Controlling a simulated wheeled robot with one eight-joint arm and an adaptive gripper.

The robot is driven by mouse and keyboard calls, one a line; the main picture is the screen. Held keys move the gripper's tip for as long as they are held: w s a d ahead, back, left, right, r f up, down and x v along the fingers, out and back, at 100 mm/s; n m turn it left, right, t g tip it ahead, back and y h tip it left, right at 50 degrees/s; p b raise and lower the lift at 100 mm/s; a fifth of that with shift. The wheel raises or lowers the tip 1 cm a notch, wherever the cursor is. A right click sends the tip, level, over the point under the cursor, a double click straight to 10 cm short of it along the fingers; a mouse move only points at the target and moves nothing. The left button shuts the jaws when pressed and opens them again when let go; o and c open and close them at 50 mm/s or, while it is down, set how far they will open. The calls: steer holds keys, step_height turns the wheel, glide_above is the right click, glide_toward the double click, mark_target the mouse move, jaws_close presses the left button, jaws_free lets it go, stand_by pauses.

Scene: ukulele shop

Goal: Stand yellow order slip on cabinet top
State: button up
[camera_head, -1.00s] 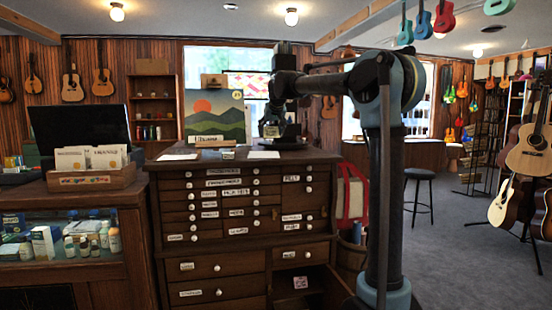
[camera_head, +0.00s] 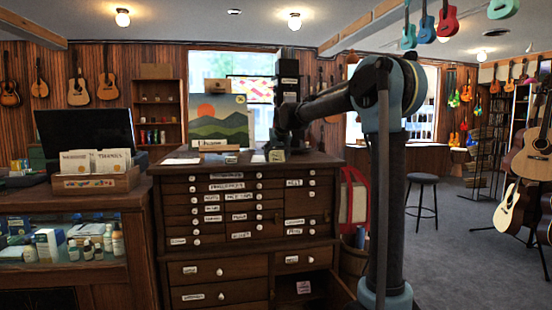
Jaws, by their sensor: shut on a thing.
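The dark wooden cabinet with many small labelled drawers has a flat cabinet top (camera_head: 315,158). My gripper (camera_head: 277,149) points down over the back middle of this top, right of the mountain picture. It is shut on a small pale yellow slip (camera_head: 276,156), which shows under the fingers, close to the cabinet top. The slip looks roughly upright, but it is too small to tell whether its lower edge touches the wood. The fingers are dark and partly hidden by the arm.
A mountain picture (camera_head: 219,122) stands on the cabinet top, with a small labelled block (camera_head: 213,145) before it. White paper (camera_head: 181,158) lies at the left. A lower right drawer (camera_head: 305,287) is open. A card box (camera_head: 95,180) stands on the left counter.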

steer(key=o, duration=1.1)
steer(key=shift+f, duration=0.1)
steer(key=shift+c, duration=0.2)
steer(key=v, duration=1.2)
steer(key=s+d+f+m+g+h, duration=0.1)
steer(key=s+d+f+g, duration=0.1)
steer(key=s+d+f, duration=0.8)
steer(key=s+d+f+m+g+h, duration=0.1)
steer(key=s+d+f, duration=0.65)
steer(key=s, duration=0.35)
steer(key=s+d+f+g, duration=0.1)
steer(key=s+d+f, duration=0.2)
steer(key=s+f, duration=0.8)
steer(key=s+d+f+m+g, duration=0.1)
steer(key=s+d+f, duration=0.3)
steer(key=s+f, duration=0.8)
steer(key=shift+s+d+g, duration=0.3)
steer(key=shift+s+g, duration=0.15)
steer(key=shift+g, duration=0.25)
